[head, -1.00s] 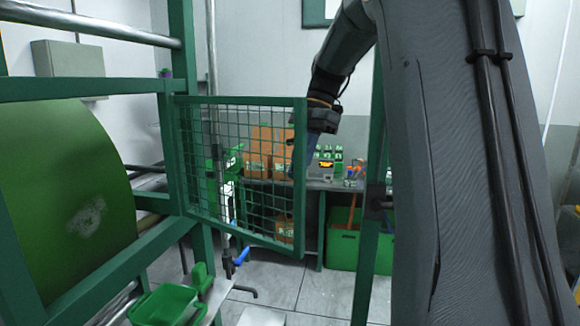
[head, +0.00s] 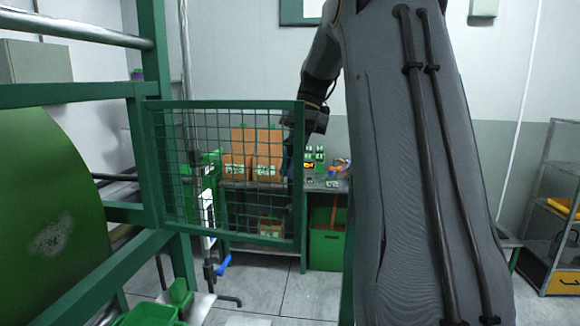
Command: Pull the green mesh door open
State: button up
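The green mesh door (head: 225,104) hangs on the green frame post (head: 151,160) at its left side. Its free right edge stands in front of the far shelf, with an open gap between it and my arm. My gripper (head: 290,158) is at that right edge, pointing down and partly behind the mesh and the door's frame. The fingertips are small and partly hidden, so I cannot tell whether they are shut on the door or only beside it.
A large green roller (head: 50,190) and rails fill the left. Cardboard boxes (head: 240,160) sit on a bench behind the door, with a green bin (head: 326,248) below. A grey rack (head: 550,200) stands at right. Tiled floor shows below the door.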

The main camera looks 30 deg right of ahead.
jog(key=o, duration=0.4)
jog(key=shift+w+a, duration=0.15)
jog(key=shift+a, duration=0.05)
jog(key=shift+c, duration=0.2)
jog(key=shift+d, duration=0.2)
jog(key=b+v, duration=0.2)
jog(key=v, duration=0.6)
